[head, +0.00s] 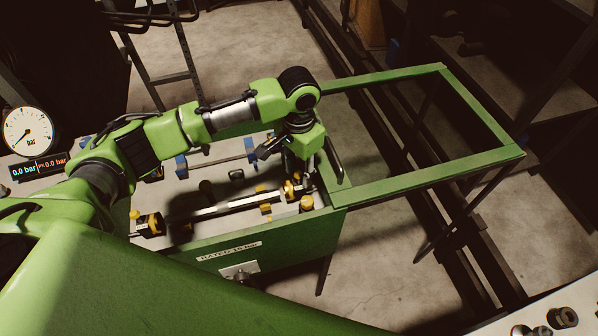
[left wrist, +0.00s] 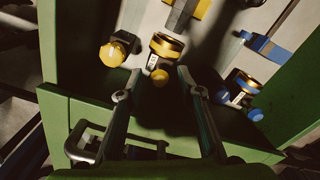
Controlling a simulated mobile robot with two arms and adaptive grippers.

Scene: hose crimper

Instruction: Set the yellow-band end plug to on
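The yellow-band end plug (head: 291,191) is at the right end of a pale bar in the green-sided bench. In the left wrist view, the yellow-band end plug (left wrist: 166,46) is a dark cylinder with a yellow ring, a white label and a small yellow knob (left wrist: 159,76). My left gripper (head: 297,172) is above this end of the bench, pointing down. In the left wrist view, its fingers (left wrist: 156,84) are spread, with the plug and knob beyond the gap and nothing between them. The label is too small to read. My right gripper is not in view.
A yellow cap (left wrist: 116,50) stands left of the plug, and a blue-band plug (left wrist: 242,84) is to its right. Another yellow-banded fitting (head: 151,224) is at the bar's left end. A dark handle (head: 333,160) rises at the bench's right edge. The gauge display (head: 40,167) reads 0.0 bar.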

